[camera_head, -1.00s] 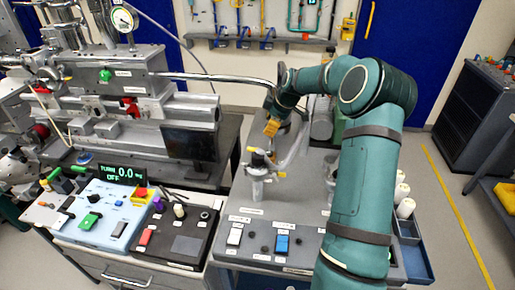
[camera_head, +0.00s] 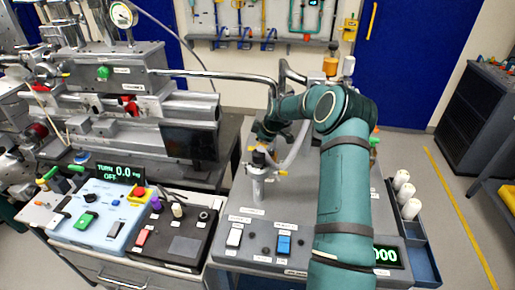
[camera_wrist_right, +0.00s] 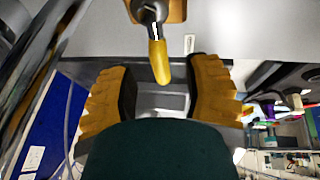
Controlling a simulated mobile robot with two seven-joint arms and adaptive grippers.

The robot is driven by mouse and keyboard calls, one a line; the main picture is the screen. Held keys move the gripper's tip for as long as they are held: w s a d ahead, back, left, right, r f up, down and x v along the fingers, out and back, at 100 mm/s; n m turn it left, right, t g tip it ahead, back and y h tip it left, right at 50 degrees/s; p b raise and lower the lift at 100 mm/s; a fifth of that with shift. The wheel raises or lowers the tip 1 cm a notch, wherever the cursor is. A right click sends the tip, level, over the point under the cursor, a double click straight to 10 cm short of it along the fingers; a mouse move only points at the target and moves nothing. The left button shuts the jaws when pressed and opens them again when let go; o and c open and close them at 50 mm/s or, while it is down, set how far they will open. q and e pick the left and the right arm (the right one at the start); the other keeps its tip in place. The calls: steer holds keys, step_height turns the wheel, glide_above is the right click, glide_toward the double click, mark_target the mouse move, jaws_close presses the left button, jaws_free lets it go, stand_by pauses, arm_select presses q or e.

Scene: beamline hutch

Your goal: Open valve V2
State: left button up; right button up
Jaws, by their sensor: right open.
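A grey valve on an upright stem (camera_head: 258,180) stands on the grey bench panel, with yellow-tipped parts near its top. I cannot read its label or tell whether it is V2. My right gripper (camera_head: 263,139) is just above and behind the valve top, partly hidden by its own arm. In the right wrist view, a yellow lever end (camera_wrist_right: 159,61) on a metal shaft reaches between the open yellow fingers of my right gripper (camera_wrist_right: 160,78). A gap shows on each side of the lever, and the fingers do not grip it. My left gripper is not in view.
The bench (camera_head: 225,211) carries a white switch (camera_head: 235,237) and a blue switch (camera_head: 284,244) at its front. A bent metal pipe (camera_head: 225,76) runs behind the valve. White bottles (camera_head: 405,192) stand in a blue tray at the right.

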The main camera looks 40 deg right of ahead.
steer(key=shift+x, duration=0.8)
jaws_close()
